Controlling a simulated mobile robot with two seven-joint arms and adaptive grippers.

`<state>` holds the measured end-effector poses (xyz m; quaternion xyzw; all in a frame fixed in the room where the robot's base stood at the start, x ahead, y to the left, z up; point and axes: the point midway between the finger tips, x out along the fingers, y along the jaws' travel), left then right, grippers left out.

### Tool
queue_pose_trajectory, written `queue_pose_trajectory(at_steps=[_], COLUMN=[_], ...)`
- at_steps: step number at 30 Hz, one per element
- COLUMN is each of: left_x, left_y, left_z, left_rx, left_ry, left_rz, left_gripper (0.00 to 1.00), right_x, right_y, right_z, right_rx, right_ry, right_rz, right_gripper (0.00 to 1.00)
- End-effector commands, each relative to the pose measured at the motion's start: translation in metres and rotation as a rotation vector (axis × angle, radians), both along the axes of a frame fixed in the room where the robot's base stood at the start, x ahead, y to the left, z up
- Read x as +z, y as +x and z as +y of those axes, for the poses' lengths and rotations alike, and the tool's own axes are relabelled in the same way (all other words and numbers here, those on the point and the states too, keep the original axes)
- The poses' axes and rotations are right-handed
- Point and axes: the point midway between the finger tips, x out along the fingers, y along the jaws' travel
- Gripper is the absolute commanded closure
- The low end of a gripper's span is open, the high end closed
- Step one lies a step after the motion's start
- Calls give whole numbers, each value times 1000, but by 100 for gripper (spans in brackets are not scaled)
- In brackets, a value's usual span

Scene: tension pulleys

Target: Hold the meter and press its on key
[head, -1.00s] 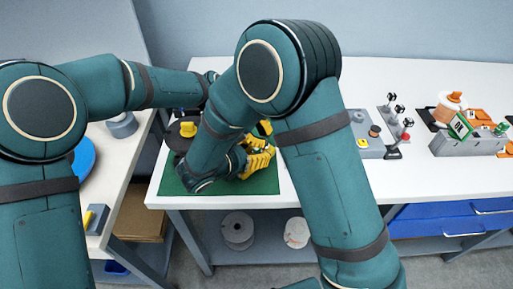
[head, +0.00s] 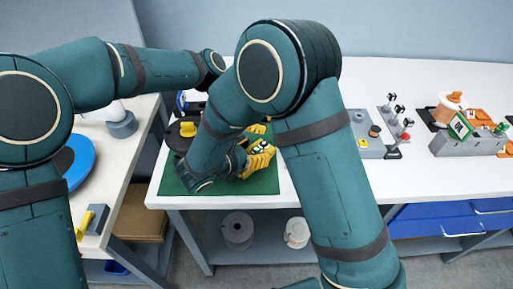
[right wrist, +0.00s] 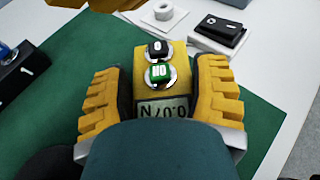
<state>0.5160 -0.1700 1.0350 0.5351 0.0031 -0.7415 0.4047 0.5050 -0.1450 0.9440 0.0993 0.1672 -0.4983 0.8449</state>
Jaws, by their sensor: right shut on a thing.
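The yellow meter (right wrist: 175,75) is between the ridged yellow fingers of my right gripper (right wrist: 160,100), which is shut on it over the green mat (right wrist: 65,95). The meter's green ON key (right wrist: 160,73) and black 0 key (right wrist: 158,49) face the wrist camera. Its pale display (right wrist: 163,110) shows digits, partly covered by a part of mine. In the head view the meter (head: 258,147) and my right gripper (head: 256,163) show past my right forearm.
A black block marked 1 (right wrist: 22,70) and a black switch (right wrist: 220,32) lie near the meter. A yellow knob on a dark disc (head: 187,130) stands left of my right forearm.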

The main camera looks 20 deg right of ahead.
Motion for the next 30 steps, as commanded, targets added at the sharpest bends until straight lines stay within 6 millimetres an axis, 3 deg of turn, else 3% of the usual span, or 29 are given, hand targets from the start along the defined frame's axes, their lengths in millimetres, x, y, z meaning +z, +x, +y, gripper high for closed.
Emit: queue_pose_trajectory(at_steps=[9, 10, 12, 13, 23, 30], left_x=[0, 0, 0, 0, 0, 0], left_y=[0, 0, 0, 0, 0, 0], left_z=[0, 0, 0, 0, 0, 0], left_rx=[0, 0, 0, 0, 0, 0], left_ry=[0, 0, 0, 0, 0, 0], left_rz=[0, 0, 0, 0, 0, 0], left_gripper=[100, 100, 100, 100, 100, 100], right_x=[-3, -3, -3, -2, 0, 12], right_y=[-1, -1, -1, -1, -1, -15], right_z=[0, 0, 0, 0, 2, 27], right_rx=[0, 0, 1, 1, 1, 4], right_ry=[3, 3, 2, 2, 1, 2], right_rz=[8, 8, 6, 6, 1, 0], right_gripper=[81, 32, 7, 4, 4, 4])
